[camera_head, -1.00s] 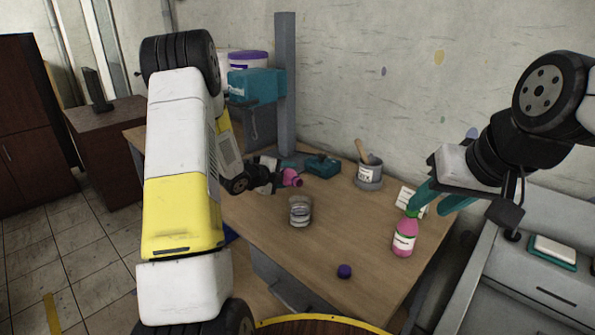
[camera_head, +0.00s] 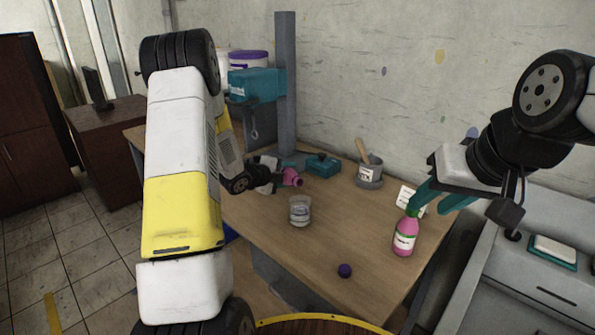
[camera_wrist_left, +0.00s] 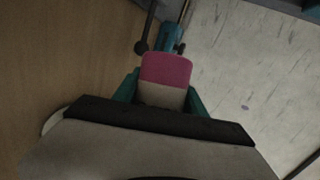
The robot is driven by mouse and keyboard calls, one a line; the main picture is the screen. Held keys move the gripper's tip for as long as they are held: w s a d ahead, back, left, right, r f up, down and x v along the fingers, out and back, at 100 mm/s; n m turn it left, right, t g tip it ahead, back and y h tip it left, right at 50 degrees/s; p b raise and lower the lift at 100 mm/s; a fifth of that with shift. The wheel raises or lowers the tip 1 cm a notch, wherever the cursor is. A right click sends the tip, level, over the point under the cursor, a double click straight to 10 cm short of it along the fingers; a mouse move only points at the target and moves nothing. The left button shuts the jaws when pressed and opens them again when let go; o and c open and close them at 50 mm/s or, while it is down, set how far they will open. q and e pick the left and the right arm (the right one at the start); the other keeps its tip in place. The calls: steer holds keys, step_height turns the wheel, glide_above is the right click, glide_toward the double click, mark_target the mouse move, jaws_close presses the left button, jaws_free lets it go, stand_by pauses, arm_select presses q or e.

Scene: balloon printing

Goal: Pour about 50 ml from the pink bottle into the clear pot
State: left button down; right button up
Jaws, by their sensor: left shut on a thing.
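My left gripper (camera_head: 281,173) is shut on a pink thing (camera_head: 292,178), which looks like a bottle lying tilted on its side. It is behind and above the clear pot, and my arm hides much of it. In the left wrist view a pink and beige part of it (camera_wrist_left: 165,70) sits between the teal fingers. The clear pot (camera_head: 300,213) stands upright on the table; its contents are hard to make out. A pink bottle with a green cap (camera_head: 404,240) stands upright at the right. My right gripper (camera_head: 427,208) is open behind and above that bottle's cap.
The wooden table (camera_head: 335,225) also bears a small dark purple round thing (camera_head: 344,270), a grey pot with a wooden handle (camera_head: 369,174), a teal box (camera_head: 322,165) and a white card (camera_head: 407,197). A grey post (camera_head: 286,85) stands behind. The table's middle is mostly clear.

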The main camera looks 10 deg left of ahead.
arm_select(q)
steer(key=shift+r+n+g, duration=0.2)
steer(key=shift+n+g, duration=0.1)
steer(key=shift+n, duration=0.2)
steer(key=shift+s+h, duration=0.1)
steer(key=shift+h, duration=0.2)
steer(key=shift+s+d+r+n+g+h, duration=0.35)
steer(key=shift+s+d+n+g+h, duration=0.15)
steer(key=shift+n+g, duration=0.45)
steer(key=shift+s+d+r+n+g+h, duration=0.15)
steer(key=shift+s+d+n+g+h, duration=0.55)
steer(key=shift+n, duration=0.25)
steer(key=shift+s, duration=0.15)
steer(key=shift+d, duration=0.1)
